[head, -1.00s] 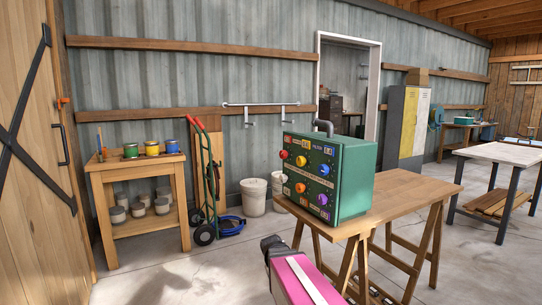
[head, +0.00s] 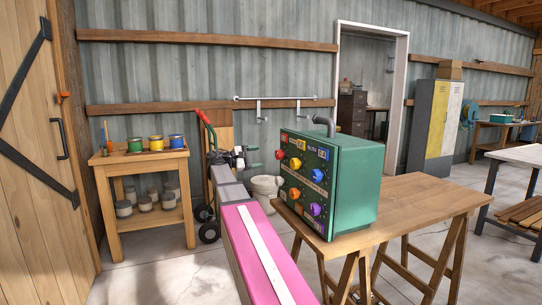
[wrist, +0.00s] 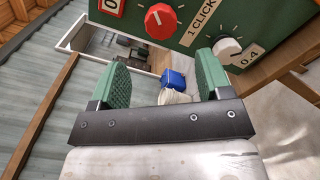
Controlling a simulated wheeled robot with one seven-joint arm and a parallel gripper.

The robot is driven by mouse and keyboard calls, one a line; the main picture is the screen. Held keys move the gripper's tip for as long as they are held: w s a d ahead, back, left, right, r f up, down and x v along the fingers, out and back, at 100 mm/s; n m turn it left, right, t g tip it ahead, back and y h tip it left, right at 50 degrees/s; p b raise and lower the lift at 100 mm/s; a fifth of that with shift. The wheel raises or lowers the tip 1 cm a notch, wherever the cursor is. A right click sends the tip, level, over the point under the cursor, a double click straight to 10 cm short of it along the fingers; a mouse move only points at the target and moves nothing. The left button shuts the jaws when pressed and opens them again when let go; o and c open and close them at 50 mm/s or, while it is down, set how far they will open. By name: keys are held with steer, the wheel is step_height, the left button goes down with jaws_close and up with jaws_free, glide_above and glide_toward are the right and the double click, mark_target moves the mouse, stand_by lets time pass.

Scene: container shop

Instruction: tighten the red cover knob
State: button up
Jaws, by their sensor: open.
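The green control box (head: 357,185) stands on the wooden table, its dark panel of coloured knobs facing left. The red knob (head: 280,154) is at the upper left of the panel. In the wrist view the red knob (wrist: 160,21), with a white pointer mark, is near the top edge, beyond the fingertips and not between them. My gripper (head: 247,157) is left of the panel, apart from it. Its two green ribbed fingers are spread with nothing gripped in the wrist view (wrist: 163,76). A white knob (wrist: 227,48) sits close behind the right finger.
Other knobs crowd the panel: yellow (head: 296,163), blue (head: 317,175), orange (head: 295,193) and purple (head: 315,209). A grey pipe (head: 325,124) rises from the box. The table (head: 420,205) is bare right of the box. A paint stand (head: 145,190) is at left.

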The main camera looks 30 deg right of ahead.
mark_target(277, 155)
steer(key=d, duration=1)
steer(key=shift+s+d, duration=0.2)
steer(key=shift+s, duration=0.15)
steer(key=c, duration=0.9)
